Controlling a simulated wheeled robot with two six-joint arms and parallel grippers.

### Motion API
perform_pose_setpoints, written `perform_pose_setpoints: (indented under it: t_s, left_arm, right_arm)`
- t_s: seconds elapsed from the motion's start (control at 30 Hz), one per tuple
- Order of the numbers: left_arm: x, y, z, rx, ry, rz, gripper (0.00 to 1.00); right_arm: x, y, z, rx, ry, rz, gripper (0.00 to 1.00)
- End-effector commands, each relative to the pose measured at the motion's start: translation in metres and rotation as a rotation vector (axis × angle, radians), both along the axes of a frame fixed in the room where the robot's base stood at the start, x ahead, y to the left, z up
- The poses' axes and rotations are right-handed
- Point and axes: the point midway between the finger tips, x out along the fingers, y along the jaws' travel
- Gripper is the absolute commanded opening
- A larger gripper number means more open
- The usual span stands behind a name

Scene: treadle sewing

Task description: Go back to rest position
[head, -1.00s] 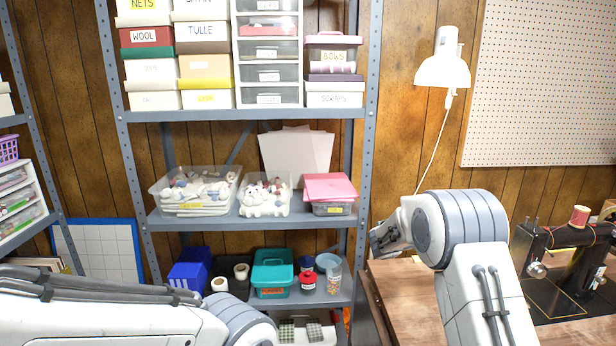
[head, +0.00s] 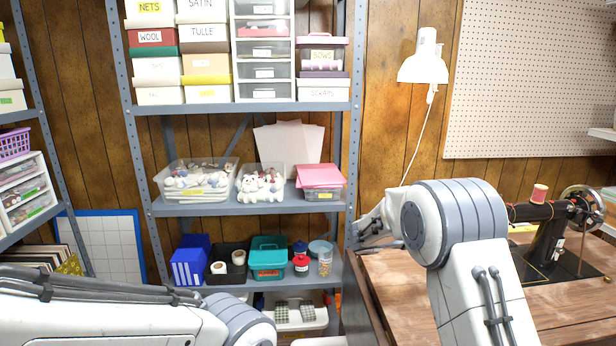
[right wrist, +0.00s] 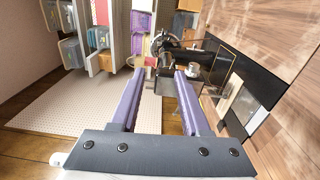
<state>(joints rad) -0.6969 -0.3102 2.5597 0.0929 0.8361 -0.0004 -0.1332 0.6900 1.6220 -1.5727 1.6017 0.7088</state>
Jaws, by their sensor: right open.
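My right arm rises at the right of the head view, bent, with its gripper (head: 374,236) beside the left end of the wooden sewing table (head: 410,290). In the right wrist view the two purple fingers of my right gripper (right wrist: 158,85) are spread apart with nothing between them. My left arm crosses the lower left of the head view; its gripper is out of the picture.
A black sewing machine (head: 545,235) with a red spool stands on the table. A grey metal shelf (head: 250,207) holds boxes, drawers, plastic bins and a teal case (head: 268,260). A white lamp (head: 424,62) hangs by the pegboard (head: 530,90).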

Motion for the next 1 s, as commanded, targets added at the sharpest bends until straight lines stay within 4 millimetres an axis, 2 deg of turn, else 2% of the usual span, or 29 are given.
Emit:
perform_pose_setpoints:
  t_s: [0.17,0.37,0.47,0.6,0.7,0.8,1.0]
  left_arm:
    - [0.0,0.0,-0.012,0.001,0.001,0.0,0.78]
    - [0.0,0.0,-0.027,0.001,0.001,0.0,0.78]
    - [0.0,0.0,-0.037,0.001,0.001,0.0,0.78]
    - [0.0,0.0,-0.055,0.001,0.001,0.0,0.78]
    - [0.0,0.0,-0.064,0.001,0.001,0.0,0.78]
    - [0.0,0.0,-0.071,0.001,0.001,0.0,0.78]
    - [0.0,0.0,-0.083,0.001,0.001,0.0,0.78]
  right_arm:
    - [-0.024,0.024,-0.024,0.15,0.075,0.01,0.46]
    - [-0.071,0.066,-0.063,0.395,0.195,0.039,0.46]
    - [-0.107,0.097,-0.09,0.559,0.27,0.072,0.46]
    - [-0.175,0.157,-0.136,0.849,0.39,0.156,0.46]
    - [-0.22,0.196,-0.16,1.035,0.453,0.216,0.46]
    - [-0.256,0.225,-0.177,1.178,0.493,0.265,0.46]
    - [-0.312,0.268,-0.2,1.403,0.538,0.35,0.46]
